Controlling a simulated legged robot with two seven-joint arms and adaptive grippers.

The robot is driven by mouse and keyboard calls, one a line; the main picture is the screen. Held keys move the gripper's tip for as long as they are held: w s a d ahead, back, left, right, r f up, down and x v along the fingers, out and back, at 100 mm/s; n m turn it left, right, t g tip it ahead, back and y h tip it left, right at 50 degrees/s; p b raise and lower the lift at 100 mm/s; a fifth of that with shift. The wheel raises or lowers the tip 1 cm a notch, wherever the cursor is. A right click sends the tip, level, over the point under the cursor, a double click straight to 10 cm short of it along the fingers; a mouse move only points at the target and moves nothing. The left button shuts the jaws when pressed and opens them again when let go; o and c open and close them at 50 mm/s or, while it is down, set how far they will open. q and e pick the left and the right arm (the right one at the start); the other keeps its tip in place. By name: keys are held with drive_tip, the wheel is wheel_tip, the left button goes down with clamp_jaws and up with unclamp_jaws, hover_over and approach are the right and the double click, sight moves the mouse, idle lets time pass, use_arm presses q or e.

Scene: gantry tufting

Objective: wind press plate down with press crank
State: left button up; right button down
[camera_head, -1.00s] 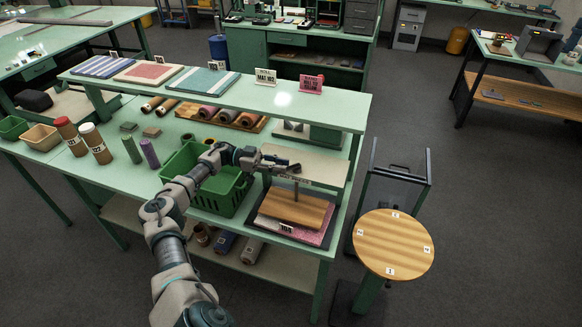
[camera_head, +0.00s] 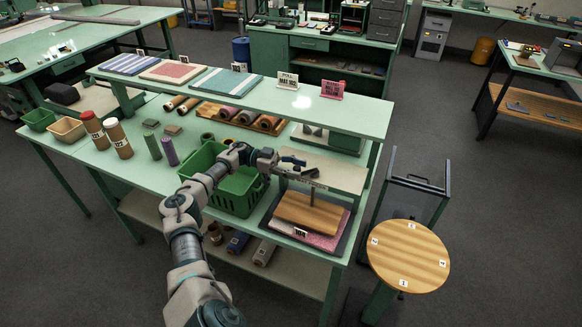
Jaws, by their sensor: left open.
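The press stands at the right end of the green table, with a pale top beam (camera_head: 340,175) over a wooden press plate (camera_head: 309,213). A pink and dark mat stack (camera_head: 326,241) with a number tag lies under the plate. My right gripper is not in view.
A green basket (camera_head: 236,192) stands left of the press, beneath my left arm. A raised shelf (camera_head: 330,112) with mats and signs runs behind. A round wooden stand (camera_head: 409,257) and a dark framed cart (camera_head: 412,190) stand to the right. Several cones and spools stand at left.

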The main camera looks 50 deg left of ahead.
use_arm(q)
drive_tip(key=v, duration=0.7)
drive_tip(key=shift+a, duration=0.1)
drive_tip(key=shift+c, duration=0.3)
